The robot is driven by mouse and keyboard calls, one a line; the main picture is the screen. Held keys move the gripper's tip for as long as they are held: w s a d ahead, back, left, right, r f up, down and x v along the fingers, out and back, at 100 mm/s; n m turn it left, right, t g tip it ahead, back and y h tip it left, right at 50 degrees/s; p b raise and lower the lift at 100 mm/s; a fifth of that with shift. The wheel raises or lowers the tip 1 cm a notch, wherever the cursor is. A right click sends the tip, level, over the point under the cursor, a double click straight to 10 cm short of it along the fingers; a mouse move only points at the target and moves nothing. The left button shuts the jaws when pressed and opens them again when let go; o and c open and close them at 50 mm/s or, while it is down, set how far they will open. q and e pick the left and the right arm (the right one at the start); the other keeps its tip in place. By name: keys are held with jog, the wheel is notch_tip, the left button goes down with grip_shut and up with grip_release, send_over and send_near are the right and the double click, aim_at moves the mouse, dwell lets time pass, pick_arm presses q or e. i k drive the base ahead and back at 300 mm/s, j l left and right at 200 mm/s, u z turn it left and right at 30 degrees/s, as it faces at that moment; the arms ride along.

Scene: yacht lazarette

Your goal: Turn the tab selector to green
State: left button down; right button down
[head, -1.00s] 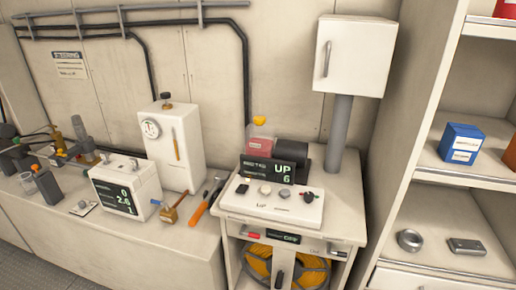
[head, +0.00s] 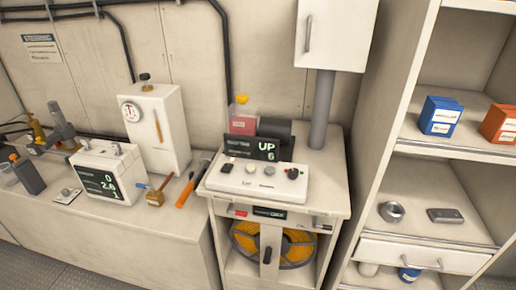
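A white control panel (head: 240,184) lies on top of the cabinet in the middle of the head view. It carries a dark switch (head: 229,168) at its left, a pale knob (head: 250,169), another pale knob (head: 269,171) and a dark round knob (head: 293,173) at its right. I cannot tell which of these is the tab selector, or what colour it points to; its markings are too small. A black display (head: 257,149) behind the panel reads "UP" and "6" in pale green. Neither of my grippers is in view.
The cabinet (head: 336,200) has an open lower bay with an orange coil (head: 244,240). Shelves (head: 445,240) stand at the right.

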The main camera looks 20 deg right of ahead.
aim_at(293, 173)
jog(key=k+l, duration=0.1)
jog(key=l, duration=0.3)
jog(key=k+l, duration=0.1)
jog(key=l, duration=0.3)
jog(key=k+l, duration=0.15)
jog(key=l, duration=0.25)
